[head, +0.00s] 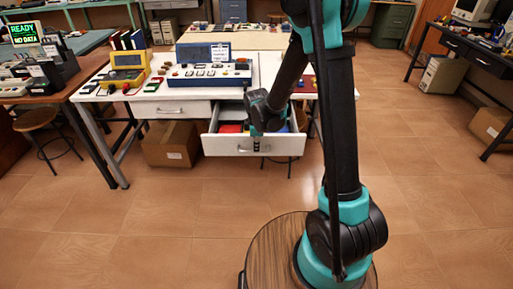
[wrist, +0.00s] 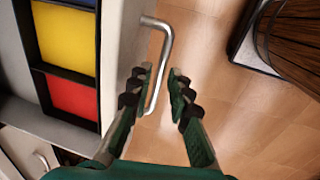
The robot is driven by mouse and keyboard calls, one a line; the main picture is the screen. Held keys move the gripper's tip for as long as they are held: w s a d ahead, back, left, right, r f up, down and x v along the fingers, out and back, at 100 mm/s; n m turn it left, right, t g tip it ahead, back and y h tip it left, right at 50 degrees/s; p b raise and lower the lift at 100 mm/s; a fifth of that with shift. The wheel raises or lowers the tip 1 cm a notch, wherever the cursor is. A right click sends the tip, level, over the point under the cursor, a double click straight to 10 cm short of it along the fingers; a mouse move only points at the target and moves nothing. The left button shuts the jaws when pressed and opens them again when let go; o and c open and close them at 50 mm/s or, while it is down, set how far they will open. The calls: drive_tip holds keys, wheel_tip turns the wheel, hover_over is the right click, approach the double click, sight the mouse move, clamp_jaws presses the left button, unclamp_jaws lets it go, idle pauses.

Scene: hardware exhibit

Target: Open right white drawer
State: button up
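The right white drawer (head: 225,146) is pulled out from under the white table in the head view. Its white front (wrist: 121,45) and silver bar handle (wrist: 162,45) show in the wrist view. Inside it are black-framed compartments with a yellow block (wrist: 66,38) and a red block (wrist: 73,102). My gripper (wrist: 160,71) is open, with its two fingers apart and the lower part of the handle between them. I cannot tell whether either finger touches the handle. In the head view my gripper (head: 257,144) reaches down over the drawer front and hides the handle.
The left white drawer (head: 180,109) is closed. A cardboard box (head: 171,144) stands on the floor below it. The white table (head: 150,88) carries a blue control panel (head: 210,75) and a yellow device (head: 129,68). The floor in front of the drawer is clear up to my base.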

wheel_tip(320, 180, up, 10)
drive_tip(key=s, duration=0.2)
drive_tip(key=shift+r, duration=0.25)
drive_tip(key=s+d+f+m+t, duration=0.2)
drive_tip(key=s+d+m, duration=1.6)
drive_tip(key=s, duration=0.1)
drive_tip(key=shift+d+f, duration=0.3)
drive_tip(key=shift+d, duration=0.1)
